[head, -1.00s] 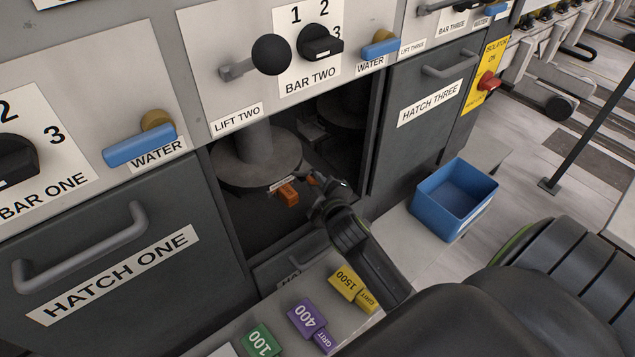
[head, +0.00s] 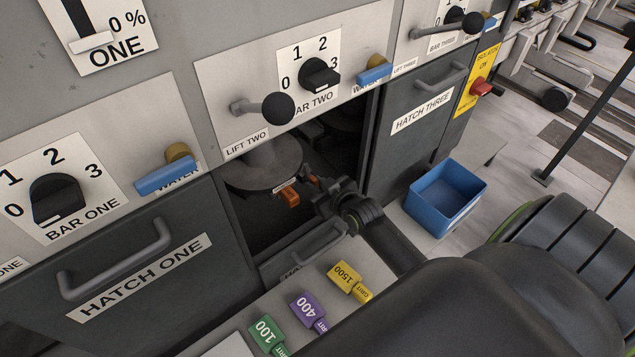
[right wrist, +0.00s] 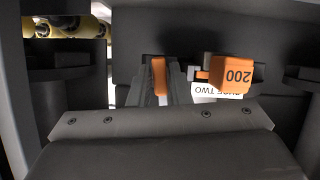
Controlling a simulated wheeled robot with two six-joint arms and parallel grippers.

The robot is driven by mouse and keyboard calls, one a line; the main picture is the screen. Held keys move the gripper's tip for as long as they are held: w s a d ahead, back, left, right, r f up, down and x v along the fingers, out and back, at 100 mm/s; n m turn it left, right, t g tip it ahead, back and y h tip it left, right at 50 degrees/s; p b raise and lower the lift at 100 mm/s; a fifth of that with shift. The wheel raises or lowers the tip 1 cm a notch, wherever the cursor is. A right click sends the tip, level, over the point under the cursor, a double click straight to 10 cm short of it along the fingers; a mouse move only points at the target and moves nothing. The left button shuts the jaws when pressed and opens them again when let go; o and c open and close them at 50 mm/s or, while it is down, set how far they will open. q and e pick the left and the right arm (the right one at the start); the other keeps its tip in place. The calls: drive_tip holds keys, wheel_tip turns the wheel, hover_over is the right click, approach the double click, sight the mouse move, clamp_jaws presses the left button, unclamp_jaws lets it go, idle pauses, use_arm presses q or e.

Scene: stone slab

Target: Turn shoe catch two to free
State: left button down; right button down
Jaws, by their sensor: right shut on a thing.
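The orange 200 shoe (head: 289,197) sits under the round head inside the open middle hatch. It also shows in the right wrist view (right wrist: 232,72), above a partly covered white SHOE TWO label (right wrist: 215,93). Shoe catch two is the small orange lever (right wrist: 159,76) left of that label, standing upright in the right wrist view. My right gripper (head: 322,193) reaches into the hatch opening just right of the shoe. It is shut on the catch lever; the fingertips are small and dark, so the contact is hard to make out. My left gripper is not in view.
A blue bin (head: 446,199) stands at right. The lift two lever (head: 278,108) and bar two knob (head: 319,73) are above the opening.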

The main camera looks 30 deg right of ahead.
drive_tip(key=shift+m+y, duration=0.4)
drive_tip(key=shift+m, duration=0.1)
idle(0.3)
drive_tip(key=c, duration=1.4)
unclamp_jaws()
drive_tip(key=shift+c, duration=0.2)
drive_tip(key=shift+s, duration=0.1)
drive_tip(key=v, duration=1.7)
drive_tip(key=shift+b, duration=0.35)
drive_tip(key=shift+s+d+r, duration=0.1)
drive_tip(key=shift+s, duration=0.05)
